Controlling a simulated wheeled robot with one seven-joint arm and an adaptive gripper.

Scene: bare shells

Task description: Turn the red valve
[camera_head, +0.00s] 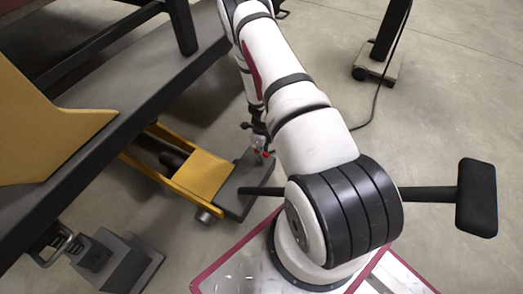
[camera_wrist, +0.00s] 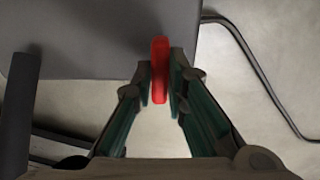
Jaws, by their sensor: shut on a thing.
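The red valve (camera_wrist: 160,70) shows in the wrist view as a narrow upright red bar. My gripper (camera_wrist: 160,90) has its two fingers closed on either side of it, one finger pad at its left and one at its right. In the head view a small bit of the red valve (camera_head: 265,154) shows beside my gripper (camera_head: 259,145), at the edge of a dark grey plate. My arm hides part of that spot. What the valve is mounted on is hard to make out.
A yellow jack-like frame (camera_head: 203,175) lies left of the gripper, under a long grey bench (camera_head: 130,90) with a yellow bracket (camera_head: 40,130). A black cable (camera_wrist: 250,60) runs at the right over the floor. A stand (camera_head: 377,68) is at the back right. Floor on the right is mostly clear.

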